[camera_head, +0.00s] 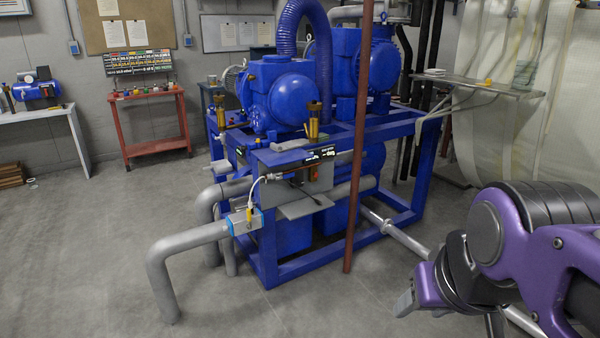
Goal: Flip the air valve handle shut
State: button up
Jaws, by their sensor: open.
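A small valve (244,220) with a blue body sits on the grey pipe at the front left of the blue pump frame. A small yellow part (249,213) stands on it, with a white cable running up from it. It may be the handle, but it is too small to tell how it is turned. My gripper (448,312) is at the lower right, partly hidden by my purple arm. It looks open and empty, and it is well apart from the valve.
The blue pump frame (268,262) fills the middle, with a reddish upright pole (357,150) in front of it. A grey pipe (165,275) bends down to the floor at left. A red bench (155,147) stands behind. The floor (90,250) at front left is clear.

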aim_at(291, 174)
jog(key=i+j, duration=0.25)
jog(key=i, duration=0.15)
jog(key=i+j, duration=0.25)
jog(key=i, duration=0.15)
jog(key=i+j+u, duration=0.1)
jog(key=i+j, duration=0.15)
jog(key=i, duration=0.2)
jog(key=i+j, duration=0.25)
jog(key=i, duration=0.15)
jog(key=i+u, duration=0.2)
jog(key=i, duration=0.25)
